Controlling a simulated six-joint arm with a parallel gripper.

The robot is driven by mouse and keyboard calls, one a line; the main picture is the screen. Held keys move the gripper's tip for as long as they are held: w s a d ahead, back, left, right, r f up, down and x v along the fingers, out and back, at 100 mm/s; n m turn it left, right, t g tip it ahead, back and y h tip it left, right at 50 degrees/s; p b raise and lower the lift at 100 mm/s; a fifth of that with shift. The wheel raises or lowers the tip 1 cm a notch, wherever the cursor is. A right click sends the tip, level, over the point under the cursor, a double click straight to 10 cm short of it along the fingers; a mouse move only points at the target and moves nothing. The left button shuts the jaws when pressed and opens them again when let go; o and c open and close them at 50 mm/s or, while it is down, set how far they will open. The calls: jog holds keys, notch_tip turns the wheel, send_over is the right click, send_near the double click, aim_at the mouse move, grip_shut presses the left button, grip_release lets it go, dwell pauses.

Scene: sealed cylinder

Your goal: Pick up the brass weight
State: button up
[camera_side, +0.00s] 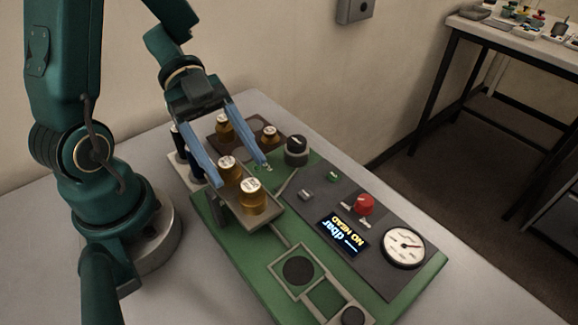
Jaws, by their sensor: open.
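Several brass weights with pale round tops are in view. The largest brass weight (252,198) stands upright at the near end of a narrow raised tray (275,217). A second brass weight (229,173) stands just behind it. Two more, a brass weight (224,130) and a smaller brass weight (269,135), stand farther back on a dark brown plate (243,137). My gripper (242,174) points down with its two blue fingers spread wide and empty. In the picture the fingers straddle the second weight; I cannot tell their exact height or depth.
A green base board (232,228) carries a dark panel with a red knob (364,204), a lit display (343,233) and a round gauge (404,247). A dark knob (296,149) stands behind. Square frames with dark discs (298,271) lie in front.

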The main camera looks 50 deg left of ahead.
aim_at(246, 180)
jog(key=shift+x, duration=2.55)
jog(key=shift+w, duration=0.1)
grip_shut()
